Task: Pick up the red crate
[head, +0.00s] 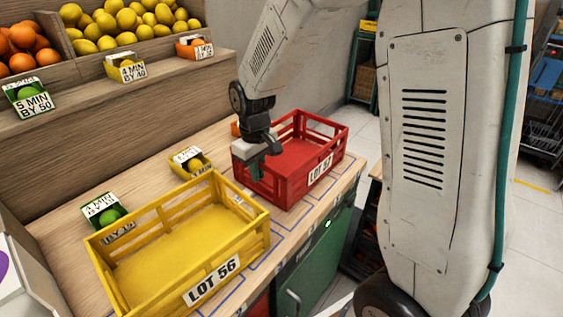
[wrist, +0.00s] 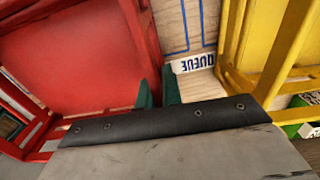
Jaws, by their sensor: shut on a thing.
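In the wrist view the red crate (wrist: 75,55) fills the left. The gripper's green fingers (wrist: 158,92) show at the crate's wall edge, shut on it. The wrist body hides most of the grip and the near part of the crate. I cannot see a gap under the crate.
A yellow crate (head: 250,228), labelled LOT 56, stands close to the left; it also shows in the wrist view (wrist: 243,50). Small boxes with a yellow fruit (head: 190,161) and a green fruit (head: 105,212) sit behind it. Fruit shelves rise at the back.

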